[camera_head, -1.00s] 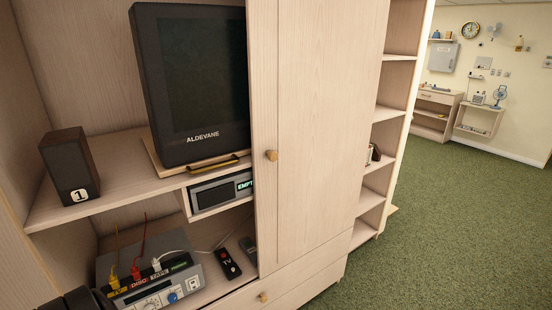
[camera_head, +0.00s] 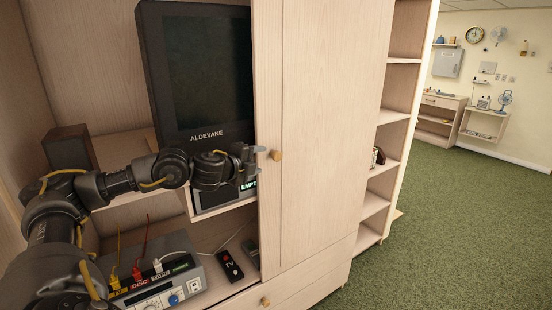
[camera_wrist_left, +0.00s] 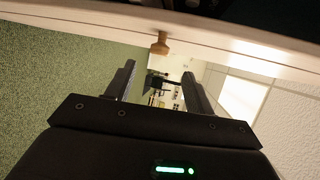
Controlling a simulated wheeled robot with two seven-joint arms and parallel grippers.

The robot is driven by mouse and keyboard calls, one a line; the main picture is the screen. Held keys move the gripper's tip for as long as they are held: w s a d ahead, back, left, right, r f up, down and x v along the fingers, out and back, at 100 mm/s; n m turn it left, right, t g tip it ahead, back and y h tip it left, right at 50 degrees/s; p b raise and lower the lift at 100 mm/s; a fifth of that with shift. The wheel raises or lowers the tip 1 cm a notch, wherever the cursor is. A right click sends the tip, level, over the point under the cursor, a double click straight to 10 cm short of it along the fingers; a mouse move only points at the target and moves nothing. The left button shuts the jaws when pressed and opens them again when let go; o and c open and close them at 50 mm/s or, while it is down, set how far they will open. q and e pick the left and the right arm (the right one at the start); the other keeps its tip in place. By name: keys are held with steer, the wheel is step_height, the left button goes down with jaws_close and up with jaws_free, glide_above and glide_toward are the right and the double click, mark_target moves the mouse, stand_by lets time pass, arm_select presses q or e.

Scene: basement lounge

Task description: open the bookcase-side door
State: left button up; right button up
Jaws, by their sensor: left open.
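The bookcase-side door (camera_head: 335,120) is a pale wood panel beside the open bookcase shelves, and it looks closed. Its small round wooden knob (camera_head: 277,155) is at the door's left edge. My left gripper (camera_head: 259,160) is just left of the knob, in front of the television. In the left wrist view the gripper (camera_wrist_left: 159,70) is open and empty, with the knob (camera_wrist_left: 160,44) just beyond the fingertips and roughly centred between them. I see no contact with the knob. My right gripper is not in view.
The television (camera_head: 205,75) stands in the open left compartment, near my arm. A speaker (camera_head: 70,148), partly hidden by my arm, is at left. A device with coloured plugs (camera_head: 160,285) and a remote (camera_head: 230,265) lie below. Green carpet (camera_head: 460,220) at right is clear.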

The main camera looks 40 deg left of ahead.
mark_target(274, 157)
arm_select(q)
steer(key=p+x, duration=0.3)
steer(key=x, duration=0.8)
jaws_close()
